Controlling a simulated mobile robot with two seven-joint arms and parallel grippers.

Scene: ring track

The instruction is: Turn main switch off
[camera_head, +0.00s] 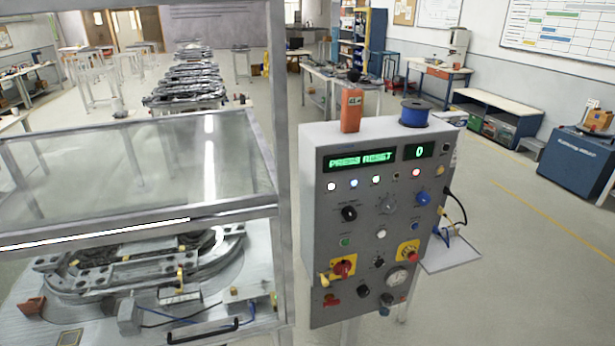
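The control panel (322,225) is a grey box on a stand in the middle of the view. A red rotary switch on a yellow plate (343,268), which looks like the main switch, sits at its lower left. Its exact handle angle is too small to tell. A second red knob on a yellow plate (409,252) sits at the lower right. The left green display (358,160) is lit and seems to read "PRESS RESET". The right display (419,151) shows 0. Several lamps below them are lit. Neither of my grippers is in view.
A glass-fronted metal enclosure (130,175) with a track fixture (140,262) stands close on the left. An orange device (351,110) and a blue spool (415,112) sit on the panel top. A small side shelf (452,254) juts out right. The floor (530,270) there is clear.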

